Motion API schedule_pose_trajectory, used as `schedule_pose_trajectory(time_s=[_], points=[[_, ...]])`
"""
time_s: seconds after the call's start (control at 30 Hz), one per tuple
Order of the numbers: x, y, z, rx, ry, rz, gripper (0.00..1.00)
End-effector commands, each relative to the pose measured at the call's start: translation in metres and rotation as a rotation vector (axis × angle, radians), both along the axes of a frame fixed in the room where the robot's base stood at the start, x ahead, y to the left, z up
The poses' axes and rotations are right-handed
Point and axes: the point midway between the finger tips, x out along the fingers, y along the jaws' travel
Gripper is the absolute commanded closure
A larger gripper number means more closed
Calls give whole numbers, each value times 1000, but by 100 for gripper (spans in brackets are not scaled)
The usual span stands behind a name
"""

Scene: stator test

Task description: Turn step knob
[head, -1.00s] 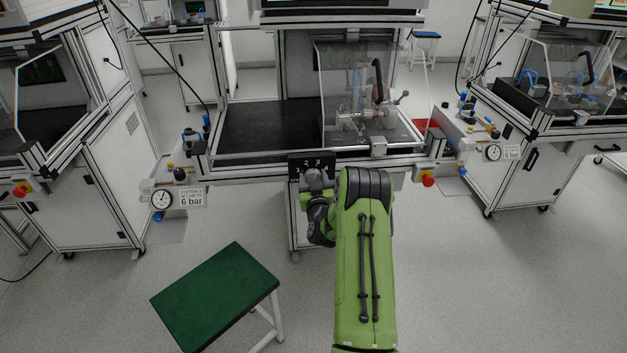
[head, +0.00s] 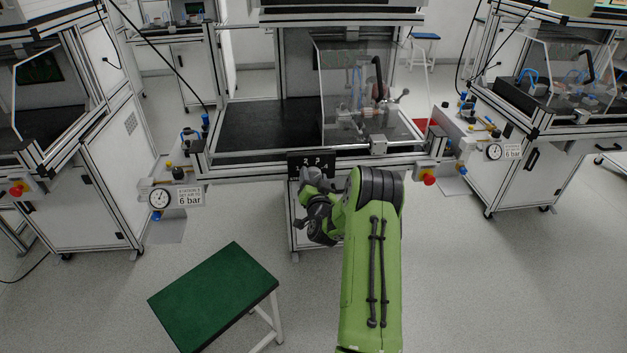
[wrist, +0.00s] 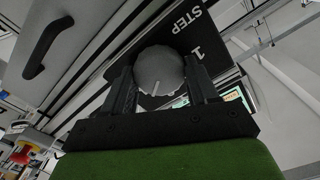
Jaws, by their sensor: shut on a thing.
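The step knob (wrist: 158,70) is a round grey knob with a ridged edge and a white pointer line. It sits on a black panel (wrist: 202,38) marked "STEP" and "1" in the wrist view. My gripper (wrist: 158,84) is shut on the knob, one finger on each side. In the head view the black panel (head: 297,158) is at the front of the middle bench, and my gripper (head: 311,176) is at it. My arm hides the knob there.
A green-topped stool (head: 213,297) stands on the floor to the left of my arm. A red button (head: 429,180) and a pressure gauge (head: 159,199) are on either side of the bench front. A clear guard (head: 365,90) covers the bench's right part.

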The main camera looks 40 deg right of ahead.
Motion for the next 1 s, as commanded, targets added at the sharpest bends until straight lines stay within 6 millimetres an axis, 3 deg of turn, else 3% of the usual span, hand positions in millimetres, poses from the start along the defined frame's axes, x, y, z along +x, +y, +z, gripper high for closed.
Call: schedule_pose_trajectory(time_s=[0.4, 0.97, 1.0], points=[[-1, -1, -1, 160, -109, -1, 72], [-1, -1, -1, 184, -125, -1, 72], [-1, -1, -1, 184, -125, -1, 36]])
